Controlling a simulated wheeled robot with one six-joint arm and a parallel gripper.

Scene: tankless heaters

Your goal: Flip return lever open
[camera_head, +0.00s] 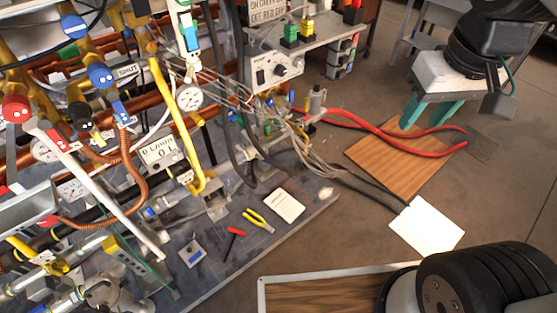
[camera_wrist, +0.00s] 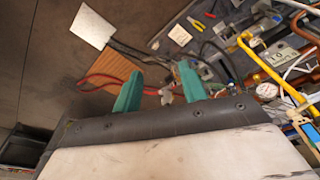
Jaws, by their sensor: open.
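The heater pipework fills the left of the head view. It carries blue-handled valves (camera_head: 102,76), a red-handled valve (camera_head: 15,109), a long yellow lever or pipe (camera_head: 176,120) and a long white bar (camera_head: 108,193). A "SHUT" tag (camera_head: 125,71) hangs near the blue handles. I cannot tell which part is the return lever. My gripper (camera_head: 422,120) is at the upper right, well apart from the pipework. Its two green fingers are spread with nothing between them. The wrist view also shows the open fingers (camera_wrist: 160,86), with the yellow pipe (camera_wrist: 268,68) off to the right.
Red hoses (camera_head: 385,133) and dark cables cross the floor below my gripper, over a wooden board (camera_head: 397,156). A white sheet (camera_head: 427,226) lies nearby. Yellow pliers (camera_head: 258,220) and a white card (camera_head: 284,206) lie on the grey base. A control box (camera_head: 275,72) stands behind.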

